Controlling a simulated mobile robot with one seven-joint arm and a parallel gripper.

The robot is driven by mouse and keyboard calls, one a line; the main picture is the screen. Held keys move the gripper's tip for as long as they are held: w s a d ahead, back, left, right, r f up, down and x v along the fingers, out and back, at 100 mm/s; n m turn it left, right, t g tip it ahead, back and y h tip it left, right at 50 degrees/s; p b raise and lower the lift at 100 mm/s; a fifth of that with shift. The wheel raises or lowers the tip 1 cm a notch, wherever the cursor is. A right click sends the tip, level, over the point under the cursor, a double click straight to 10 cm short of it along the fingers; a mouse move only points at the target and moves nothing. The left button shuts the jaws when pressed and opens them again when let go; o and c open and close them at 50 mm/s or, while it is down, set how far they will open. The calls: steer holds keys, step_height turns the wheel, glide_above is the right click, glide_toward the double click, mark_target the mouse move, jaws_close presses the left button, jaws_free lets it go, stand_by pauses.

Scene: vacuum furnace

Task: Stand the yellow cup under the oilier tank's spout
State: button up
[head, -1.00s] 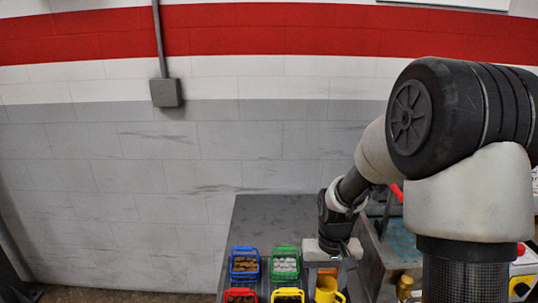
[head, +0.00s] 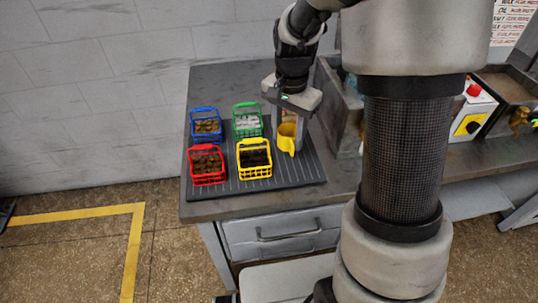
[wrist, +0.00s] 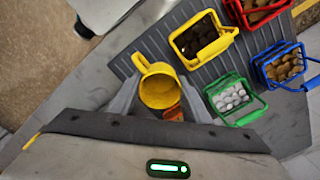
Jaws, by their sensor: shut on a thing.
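The yellow cup (head: 287,138) is upright, at the right edge of the ribbed dark mat in the head view. In the wrist view I look down into the cup (wrist: 159,91), with its handle toward the upper left. My gripper (head: 288,122) points down over the cup and is shut on it, one finger on each side (wrist: 160,98). Whether the cup's base touches the mat is unclear. I cannot make out a tank with a spout for sure; my arm hides much of the bench to the right.
On the mat (head: 305,174), left of the cup, stand blue (head: 206,125), green (head: 247,120), red (head: 206,165) and yellow (head: 254,158) baskets with small pieces. A grey metal box (head: 341,100) stands right of the cup. A control box with a red button (head: 473,112) is farther right.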

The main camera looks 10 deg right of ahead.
mark_target(286, 164)
step_height(286, 164, down, 8)
steer(key=shift+r+b, duration=0.2)
steer(key=shift+b, duration=0.1)
steer(key=shift+f, duration=0.2)
steer(key=o, duration=0.8)
